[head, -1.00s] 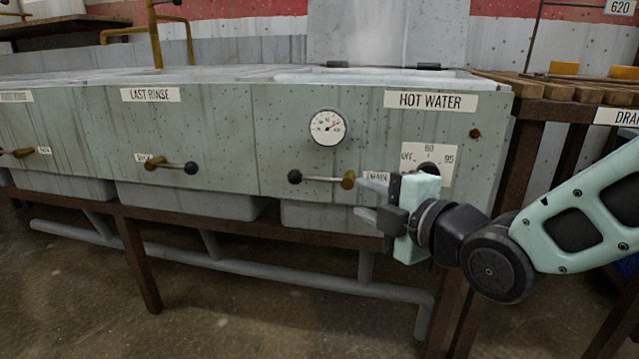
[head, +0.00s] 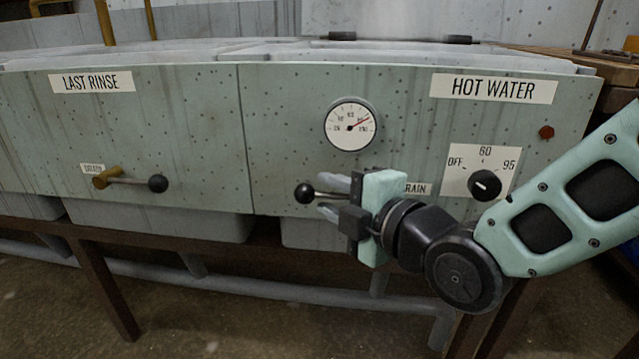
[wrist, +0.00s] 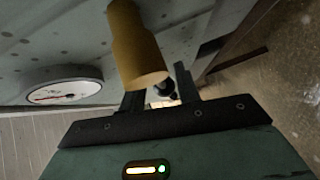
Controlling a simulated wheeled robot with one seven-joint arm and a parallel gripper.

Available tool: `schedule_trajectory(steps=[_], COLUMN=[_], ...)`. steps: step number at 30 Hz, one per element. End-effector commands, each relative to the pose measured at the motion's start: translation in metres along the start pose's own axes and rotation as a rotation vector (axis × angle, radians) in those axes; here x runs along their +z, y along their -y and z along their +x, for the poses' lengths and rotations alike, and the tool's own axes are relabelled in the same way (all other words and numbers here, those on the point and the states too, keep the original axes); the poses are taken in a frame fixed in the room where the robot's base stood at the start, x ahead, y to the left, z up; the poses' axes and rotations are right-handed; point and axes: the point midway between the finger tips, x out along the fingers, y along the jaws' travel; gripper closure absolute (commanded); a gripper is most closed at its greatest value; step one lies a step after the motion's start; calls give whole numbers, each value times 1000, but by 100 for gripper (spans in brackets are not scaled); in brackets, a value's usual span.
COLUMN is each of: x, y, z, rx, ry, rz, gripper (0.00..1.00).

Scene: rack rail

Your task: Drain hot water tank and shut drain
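The hot water tank (head: 405,110) has a gauge (head: 350,126) with its red needle toward the upper right; the gauge also shows in the wrist view (wrist: 62,92). Its drain lever (head: 304,193) lies about level, black ball at the left. My gripper (head: 328,196) is in front of the lever, fingers apart, one above and one below the rod. They hide the lever's right part in the head view. In the wrist view, the brass valve piece (wrist: 137,50) is close over my open fingers (wrist: 158,90). I cannot tell whether the fingers touch the lever.
A heater knob (head: 484,184) marked OFF, 60 and 95 is right of my gripper. The last rinse tank's drain lever (head: 130,181) is at the left, its black ball to the right. A brown frame (head: 100,280) and grey pipes (head: 215,282) run below.

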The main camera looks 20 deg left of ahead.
Motion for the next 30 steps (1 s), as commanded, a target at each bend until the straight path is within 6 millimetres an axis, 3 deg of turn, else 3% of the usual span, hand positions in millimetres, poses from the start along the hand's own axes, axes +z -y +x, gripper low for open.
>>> schedule_trajectory(steps=[11, 14, 15, 23, 30], x=[-1, -1, -1, 0, 0], y=[1, 1, 1, 2, -8], z=[-1, -1, -1, -1, -4], rx=[0, 0, 0, 26, 174], ry=[0, 0, 0, -5, -46], rz=[0, 0, 0, 26, 169], gripper=[68, 95, 100, 100, 100])
